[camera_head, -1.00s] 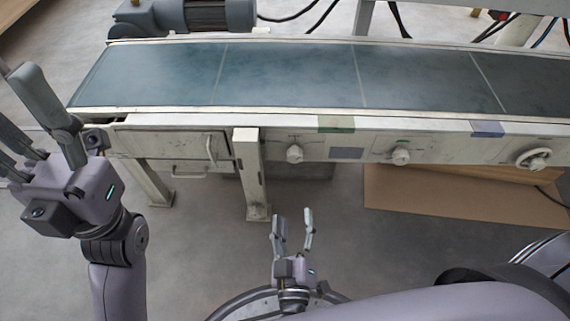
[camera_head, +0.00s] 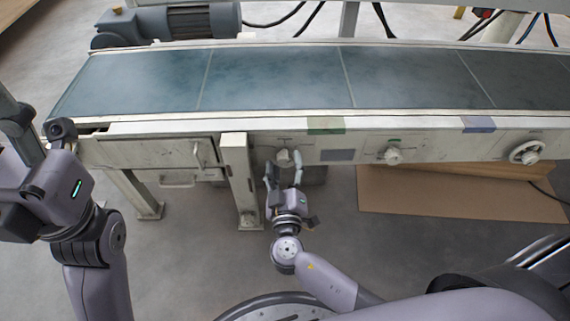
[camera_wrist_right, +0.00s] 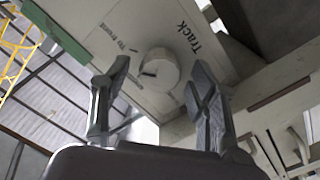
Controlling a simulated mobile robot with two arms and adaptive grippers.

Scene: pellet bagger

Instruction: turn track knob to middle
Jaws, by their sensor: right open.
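The track knob (camera_head: 284,157) is a small whitish round knob on the conveyor's front panel, just right of the front leg. In the right wrist view the knob (camera_wrist_right: 160,70) sits on a pale plate lettered "Track" and "To front", with a dark mark on its left side. My right gripper (camera_head: 283,168) is open just in front of the knob. In the right wrist view its fingertips (camera_wrist_right: 161,74) appear on either side of the knob, with gaps visible. My left gripper (camera_head: 30,140) is at the left edge, its fingers partly cut off.
The conveyor belt (camera_head: 280,80) runs across the top, with a motor (camera_head: 190,20) behind it. Another knob (camera_head: 393,156) and a handwheel (camera_head: 526,152) are farther right on the panel. The conveyor leg (camera_head: 240,185) stands close to the left of my right gripper.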

